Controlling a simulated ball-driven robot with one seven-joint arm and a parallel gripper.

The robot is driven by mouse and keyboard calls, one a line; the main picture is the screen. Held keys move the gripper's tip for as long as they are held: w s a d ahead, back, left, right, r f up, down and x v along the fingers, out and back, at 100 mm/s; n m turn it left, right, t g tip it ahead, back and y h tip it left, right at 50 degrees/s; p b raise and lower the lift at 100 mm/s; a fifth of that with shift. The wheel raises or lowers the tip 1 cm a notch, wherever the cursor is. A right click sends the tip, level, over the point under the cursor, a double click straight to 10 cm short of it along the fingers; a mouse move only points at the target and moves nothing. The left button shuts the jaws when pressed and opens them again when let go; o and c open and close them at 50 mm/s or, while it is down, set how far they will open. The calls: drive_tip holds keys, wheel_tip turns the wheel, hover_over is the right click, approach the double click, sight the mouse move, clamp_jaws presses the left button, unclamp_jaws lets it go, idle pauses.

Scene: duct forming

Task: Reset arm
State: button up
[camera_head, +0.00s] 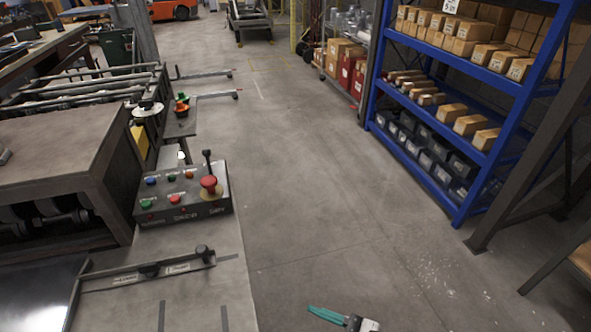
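The end of my arm, with what looks like my gripper (328,316), shows at the bottom edge, right of centre. A teal part points left, and a grey and black part sits to its right. The rest of the arm is out of view. It appears over bare floor, to the right of the metal worktable (205,300) and apart from it. I cannot make out two separate fingertips, and I see nothing held.
A control box (183,197) with coloured buttons and a red emergency knob (209,185) stands at the worktable's far end. A machine (60,160) is at left. Blue shelving (465,200) with boxes stands at right. The concrete aisle (310,170) between is clear.

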drive_tip(key=s+d+f+n+g+h, duration=0.2)
drive_tip(key=s+d+f+n+h, duration=0.1)
drive_tip(key=s+d+n, duration=0.3)
drive_tip(key=s+d+f+n+g+h, duration=0.2)
drive_tip(key=s+d+n+h, duration=0.4)
drive_tip(key=d, duration=0.3)
drive_tip(key=s+d+f+n+g+h, duration=0.2)
drive_tip(key=s+d+f+n+h, duration=0.3)
drive_tip(key=s+d+n, duration=0.1)
drive_tip(key=d+n, duration=0.1)
drive_tip(key=d, duration=0.1)
drive_tip(key=shift+d, duration=0.3)
drive_tip(key=shift+o, duration=0.3)
idle(0.7)
